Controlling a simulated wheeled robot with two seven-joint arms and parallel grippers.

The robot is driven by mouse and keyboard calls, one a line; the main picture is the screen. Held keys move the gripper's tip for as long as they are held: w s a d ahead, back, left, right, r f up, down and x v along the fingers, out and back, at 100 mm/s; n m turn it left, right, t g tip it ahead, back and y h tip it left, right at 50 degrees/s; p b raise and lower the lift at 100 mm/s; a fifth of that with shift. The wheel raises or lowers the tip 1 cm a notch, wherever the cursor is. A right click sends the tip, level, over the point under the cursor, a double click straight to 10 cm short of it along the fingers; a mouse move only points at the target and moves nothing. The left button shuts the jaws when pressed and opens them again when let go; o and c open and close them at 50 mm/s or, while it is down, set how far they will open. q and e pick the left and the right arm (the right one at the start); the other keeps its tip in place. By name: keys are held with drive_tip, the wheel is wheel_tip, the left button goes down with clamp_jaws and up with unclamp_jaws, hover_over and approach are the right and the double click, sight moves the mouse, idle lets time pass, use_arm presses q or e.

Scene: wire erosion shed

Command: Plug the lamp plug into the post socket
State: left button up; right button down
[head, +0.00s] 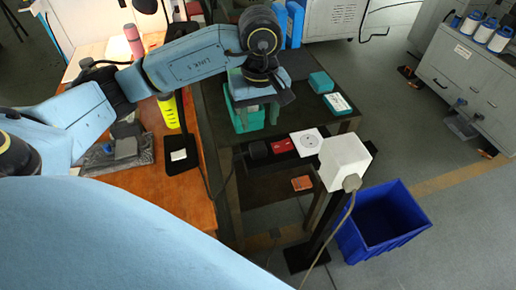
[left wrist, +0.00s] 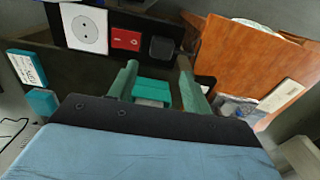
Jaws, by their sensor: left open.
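A white socket plate with a round recess (head: 306,142) sits on a dark rail at the table's front; it also shows in the left wrist view (left wrist: 85,28). A white box (head: 345,165) stands on a dark post to its right. A grey plug (head: 351,183) with a pale cable sits at the box's near side. A black block (head: 257,150), with a dark cord beside it, is left of the plate; I cannot tell which is the lamp plug. My right gripper is not in view.
A red switch (head: 281,145) lies between block and plate. A blue crate (head: 384,222) is on the floor at right. The orange bench (head: 185,198) is at left, with a yellow-green item (head: 168,112). A grey cabinet stands far right.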

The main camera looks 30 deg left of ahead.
use_arm(q)
hover_over(258, 146)
drive_tip(key=shift+w+d+f, duration=0.1)
drive_tip(key=shift+f, duration=2.3)
wheel_tip(258, 146, down, 5)
drive_tip(key=shift+f+p, duration=0.1)
drive_tip(key=shift+p, duration=0.55)
drive_tip(key=c, duration=0.7)
wheel_tip(258, 146, up, 10)
drive_tip(key=shift+r+b, duration=0.1)
drive_tip(key=shift+b, duration=0.4)
